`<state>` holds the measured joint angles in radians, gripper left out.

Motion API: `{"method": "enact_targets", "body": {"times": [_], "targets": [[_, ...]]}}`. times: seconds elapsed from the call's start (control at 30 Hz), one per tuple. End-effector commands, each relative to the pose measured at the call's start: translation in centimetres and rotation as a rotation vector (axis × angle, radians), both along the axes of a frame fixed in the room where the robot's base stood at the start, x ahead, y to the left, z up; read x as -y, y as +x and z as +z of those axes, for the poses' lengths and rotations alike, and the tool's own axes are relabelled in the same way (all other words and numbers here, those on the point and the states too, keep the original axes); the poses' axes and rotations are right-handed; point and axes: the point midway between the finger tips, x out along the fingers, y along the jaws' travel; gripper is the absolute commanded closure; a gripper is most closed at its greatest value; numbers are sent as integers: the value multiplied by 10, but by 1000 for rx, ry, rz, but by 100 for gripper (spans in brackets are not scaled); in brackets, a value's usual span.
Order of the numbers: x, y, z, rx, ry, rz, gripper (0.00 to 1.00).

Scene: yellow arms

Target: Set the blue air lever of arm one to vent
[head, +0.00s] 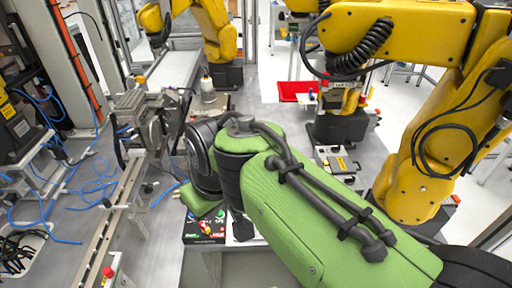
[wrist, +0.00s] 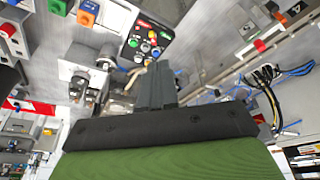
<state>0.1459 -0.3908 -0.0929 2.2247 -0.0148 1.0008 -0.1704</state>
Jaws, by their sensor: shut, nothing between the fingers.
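My gripper (wrist: 154,68) shows in the wrist view with its dark fingers together and empty. In the head view my green arm reaches to the left and hides my fingers. No blue lever is clear there.
A button box (wrist: 147,40) is just beyond my fingertips; it also shows in the head view (head: 205,229). Yellow robot arms stand at the right (head: 415,170) and back (head: 215,35). Loose blue hoses (head: 60,195) lie at the left. A red tray (head: 297,91) is behind.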

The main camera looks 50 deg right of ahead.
Motion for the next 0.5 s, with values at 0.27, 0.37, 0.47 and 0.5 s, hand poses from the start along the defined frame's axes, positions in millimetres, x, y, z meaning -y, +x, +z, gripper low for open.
{"method": "enact_targets", "body": {"times": [0.27, 0.37, 0.47, 0.5], "targets": [[169, 64, -14, -371, 21, -112, 100], [230, 58, -41, -503, 40, -124, 100], [272, 44, -68, -605, 63, -120, 100], [283, 39, -76, -635, 71, -115, 100]]}}
